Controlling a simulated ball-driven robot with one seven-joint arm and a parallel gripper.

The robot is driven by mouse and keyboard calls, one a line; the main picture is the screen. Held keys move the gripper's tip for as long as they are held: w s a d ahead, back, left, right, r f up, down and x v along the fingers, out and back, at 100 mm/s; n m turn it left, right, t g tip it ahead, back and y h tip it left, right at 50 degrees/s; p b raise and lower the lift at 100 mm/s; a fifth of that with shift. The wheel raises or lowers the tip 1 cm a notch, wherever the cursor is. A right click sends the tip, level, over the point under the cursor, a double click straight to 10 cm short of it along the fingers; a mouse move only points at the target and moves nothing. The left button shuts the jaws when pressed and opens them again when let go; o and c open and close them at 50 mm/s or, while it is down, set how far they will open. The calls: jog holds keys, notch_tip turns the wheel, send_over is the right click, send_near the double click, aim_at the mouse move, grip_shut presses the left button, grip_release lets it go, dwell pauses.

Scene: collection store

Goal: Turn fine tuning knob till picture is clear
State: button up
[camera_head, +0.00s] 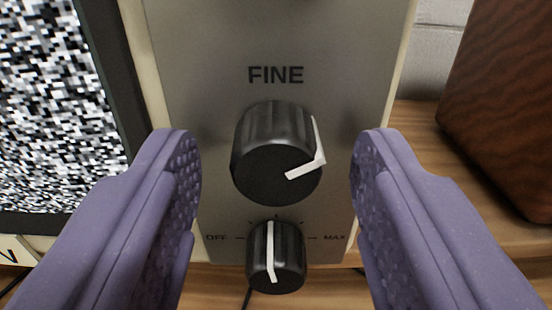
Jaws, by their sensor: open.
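The fine tuning knob (268,150) is a large black ribbed dial below the word FINE on a grey metal panel (350,60). Its white pointer mark bends over the edge at the lower right. My gripper (268,170) has two purple padded fingers, spread wide on the left and right of the knob. Clear gaps show between both fingertips and the knob in this view. The screen (50,110) at the left shows black and white static, with no clear picture.
A smaller black knob (275,258) marked OFF and MAX sits just below the fine knob, between the fingers. A brown wooden box (505,100) stands at the right on a wooden surface (420,150). A pale brick wall (437,50) is behind.

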jog(key=shift+c, duration=0.5)
grip_shut()
jog(key=shift+n, duration=0.3)
jog(key=n+p, duration=0.1)
jog(key=n, duration=0.2)
jog(key=shift+n, duration=0.3)
jog(key=n+p, duration=0.1)
jog(key=n, duration=0.2)
jog(key=shift+r+n, duration=0.1)
jog(key=shift+n, duration=0.3)
jog(key=n+p, duration=0.2)
jog(key=n, duration=0.2)
jog(key=shift+d+n+p, duration=0.1)
jog(key=shift+n+p, duration=0.65)
jog(key=shift+n, duration=1.15)
